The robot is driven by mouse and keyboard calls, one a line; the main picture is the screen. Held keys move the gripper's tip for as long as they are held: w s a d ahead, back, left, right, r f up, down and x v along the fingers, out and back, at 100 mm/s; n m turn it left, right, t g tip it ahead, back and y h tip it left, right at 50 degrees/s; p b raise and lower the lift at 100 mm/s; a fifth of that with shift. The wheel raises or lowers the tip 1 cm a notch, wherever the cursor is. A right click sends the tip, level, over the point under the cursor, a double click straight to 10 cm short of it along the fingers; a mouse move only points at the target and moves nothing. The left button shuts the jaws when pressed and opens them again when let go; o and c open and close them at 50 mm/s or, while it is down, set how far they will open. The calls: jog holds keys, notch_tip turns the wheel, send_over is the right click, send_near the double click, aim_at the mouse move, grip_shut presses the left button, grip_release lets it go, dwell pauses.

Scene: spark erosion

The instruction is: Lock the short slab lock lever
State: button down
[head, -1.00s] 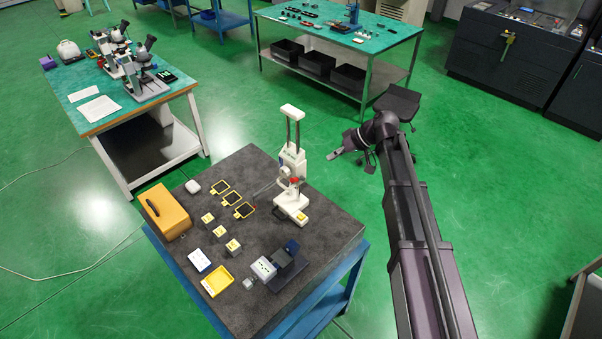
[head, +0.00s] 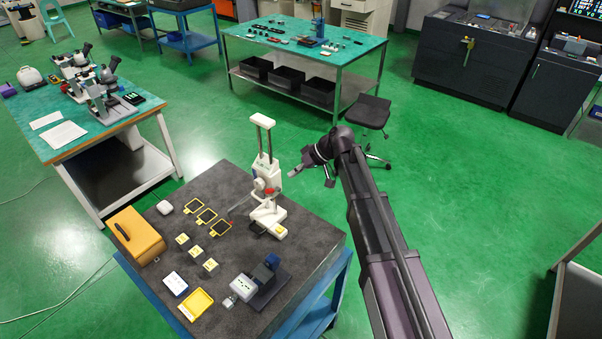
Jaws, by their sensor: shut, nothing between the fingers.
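I cannot make out a short slab lock lever for certain in the head view. A white height-gauge-like instrument (head: 266,175) with twin upright columns and a small red part stands at the right back of the dark slab-topped table (head: 225,280). My gripper (head: 293,173) is shut and empty. In the picture it shows just right of the instrument, over the green floor; no contact is visible. A dark blue-grey fixture (head: 266,277) stands near the table's front right edge. A small yellow handle-like part (head: 467,50) hangs on the front of a dark cabinet at the back right.
The table also holds an orange case (head: 136,236), several yellow-topped blocks, yellow frames and a yellow tray (head: 196,304). A stool (head: 369,113) stands behind my arm. A microscope bench (head: 85,130) is at left, a green-topped bench (head: 300,38) behind.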

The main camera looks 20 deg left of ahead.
aim_at(272, 190)
jog(key=shift+b+x, duration=2.65)
jog(key=shift+x, duration=1.55)
jog(key=shift+w+d, duration=0.15)
